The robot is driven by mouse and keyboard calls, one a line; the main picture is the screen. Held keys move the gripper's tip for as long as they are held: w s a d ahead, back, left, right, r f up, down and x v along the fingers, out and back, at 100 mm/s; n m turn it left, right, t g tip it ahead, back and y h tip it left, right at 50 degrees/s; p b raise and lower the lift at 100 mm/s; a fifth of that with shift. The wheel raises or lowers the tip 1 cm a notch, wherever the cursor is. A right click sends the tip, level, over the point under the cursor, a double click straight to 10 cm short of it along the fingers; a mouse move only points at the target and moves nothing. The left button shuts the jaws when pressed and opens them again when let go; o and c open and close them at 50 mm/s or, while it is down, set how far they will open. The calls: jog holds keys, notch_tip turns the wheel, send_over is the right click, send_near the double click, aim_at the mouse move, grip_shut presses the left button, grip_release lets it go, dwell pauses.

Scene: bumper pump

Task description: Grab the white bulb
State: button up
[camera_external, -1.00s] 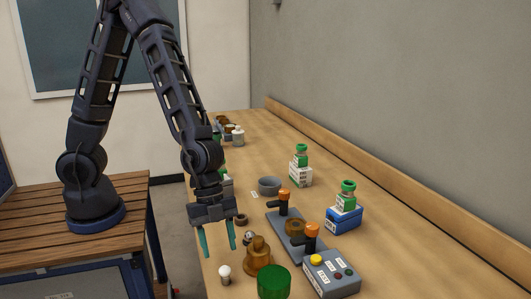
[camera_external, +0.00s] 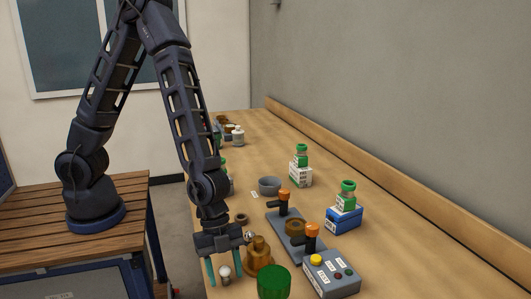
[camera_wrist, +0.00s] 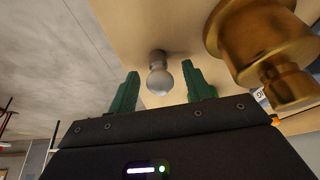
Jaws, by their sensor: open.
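The white bulb (camera_external: 225,271) stands near the front edge of the wooden table, between the two green fingers of my gripper (camera_external: 225,273) in the external view. In the wrist view the bulb (camera_wrist: 160,80) shows its round globe, looking grey in shadow, a little beyond and between the fingertips. My gripper (camera_wrist: 159,82) is open, with a gap on both sides of the bulb. I cannot tell how deep the bulb sits between the fingers.
A brass bell-shaped part (camera_external: 258,256) stands close to the right of the bulb, also large in the wrist view (camera_wrist: 262,45). A green cylinder (camera_external: 274,282) and a grey button box (camera_external: 331,273) stand farther right. The table (camera_external: 395,250) is clear toward the wall.

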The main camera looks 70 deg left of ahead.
jog(key=shift+d+f, duration=0.1)
jog(key=shift+f, duration=0.05)
jog(key=c, duration=0.8)
jog(key=shift+c, duration=0.2)
